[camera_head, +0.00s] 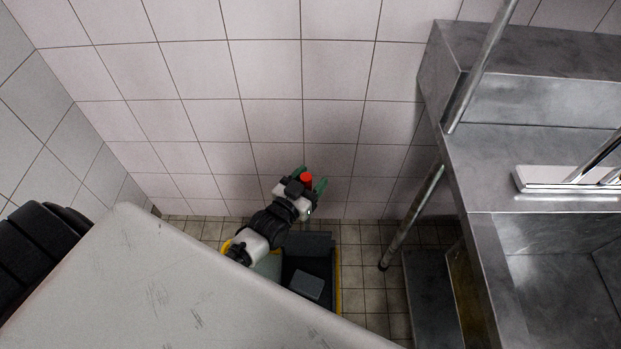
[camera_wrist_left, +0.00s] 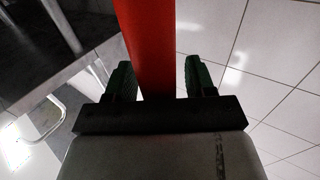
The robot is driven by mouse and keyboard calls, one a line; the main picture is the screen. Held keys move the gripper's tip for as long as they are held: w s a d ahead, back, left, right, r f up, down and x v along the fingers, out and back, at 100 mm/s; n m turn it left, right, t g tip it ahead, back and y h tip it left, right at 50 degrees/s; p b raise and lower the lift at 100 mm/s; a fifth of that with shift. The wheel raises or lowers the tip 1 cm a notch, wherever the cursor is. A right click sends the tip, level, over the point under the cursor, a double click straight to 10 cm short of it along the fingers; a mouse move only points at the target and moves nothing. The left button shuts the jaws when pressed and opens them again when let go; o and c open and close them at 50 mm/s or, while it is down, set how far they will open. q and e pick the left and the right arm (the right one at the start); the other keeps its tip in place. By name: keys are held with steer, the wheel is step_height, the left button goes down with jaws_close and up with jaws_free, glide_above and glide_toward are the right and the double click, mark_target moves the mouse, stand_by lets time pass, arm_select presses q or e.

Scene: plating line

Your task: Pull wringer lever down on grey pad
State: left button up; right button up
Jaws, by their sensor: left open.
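The red wringer lever (camera_head: 306,179) stands up in front of the tiled wall in the head view. My left gripper (camera_head: 311,180) has green fingers, one on each side of the lever's red end. In the left wrist view the red lever (camera_wrist_left: 150,45) runs up between the green fingers of my left gripper (camera_wrist_left: 160,80), which are open. A gap shows on the lever's right side; the left finger is closer to it. Below my arm is a dark wringer bucket (camera_head: 317,266) with yellow edges, holding a grey pad (camera_head: 306,285). My arm and a pale panel hide part of the bucket.
A pale worktop (camera_head: 150,275) fills the lower left, close to my left arm. A steel sink counter (camera_head: 480,180) with a slanted leg (camera_head: 412,215) stands at the right. Tiled floor (camera_head: 375,290) is clear between the bucket and the counter.

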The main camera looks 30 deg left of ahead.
arm_select(q)
jaws_close()
stand_by(0.3)
